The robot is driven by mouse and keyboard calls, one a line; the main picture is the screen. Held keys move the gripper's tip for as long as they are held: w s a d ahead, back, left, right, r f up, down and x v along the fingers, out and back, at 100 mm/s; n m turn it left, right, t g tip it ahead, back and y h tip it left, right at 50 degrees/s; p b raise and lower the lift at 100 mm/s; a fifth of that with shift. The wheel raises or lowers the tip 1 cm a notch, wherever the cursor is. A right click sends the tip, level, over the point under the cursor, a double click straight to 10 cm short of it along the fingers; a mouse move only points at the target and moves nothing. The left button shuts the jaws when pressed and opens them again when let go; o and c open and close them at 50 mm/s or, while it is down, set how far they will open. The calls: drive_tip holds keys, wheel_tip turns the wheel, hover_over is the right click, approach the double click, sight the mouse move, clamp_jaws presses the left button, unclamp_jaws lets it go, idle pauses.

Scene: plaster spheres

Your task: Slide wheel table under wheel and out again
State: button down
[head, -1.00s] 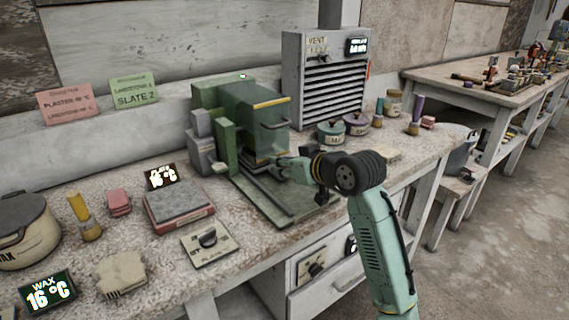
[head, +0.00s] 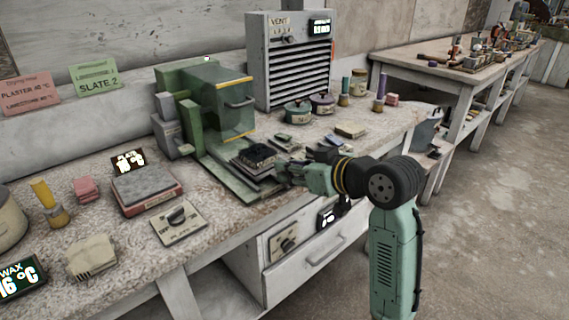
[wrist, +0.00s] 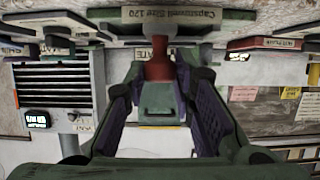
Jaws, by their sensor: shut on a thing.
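The wheel table (head: 262,178) is a dark, low platform on the green machine's base, in front of the hood, with a dark block (head: 252,155) on it. The green machine (head: 190,85) has a see-through hood (head: 232,112) with yellow edges. The wheel cannot be made out clearly. My gripper (head: 287,173) is at the wheel table's front edge. In the wrist view, my gripper (wrist: 158,78) is shut on a red-brown handle (wrist: 158,66), below a plate (wrist: 175,17) lettered "Size 120".
Lidded pots (head: 297,111) and small jars are at the back right. A floor aisle lies right of the bench.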

drive_tip(key=shift+s+d+f, duration=0.1)
drive_tip(key=shift+s+f, duration=0.05)
drive_tip(key=c, duration=1.4)
unclamp_jaws()
drive_tip(key=shift+o, duration=0.2)
drive_tip(key=shift+s+d+r, duration=0.15)
drive_tip(key=shift+r, duration=0.05)
drive_tip(key=v, duration=1.1)
drive_tip(key=shift+s+d+r, duration=0.2)
drive_tip(key=shift+s, duration=0.1)
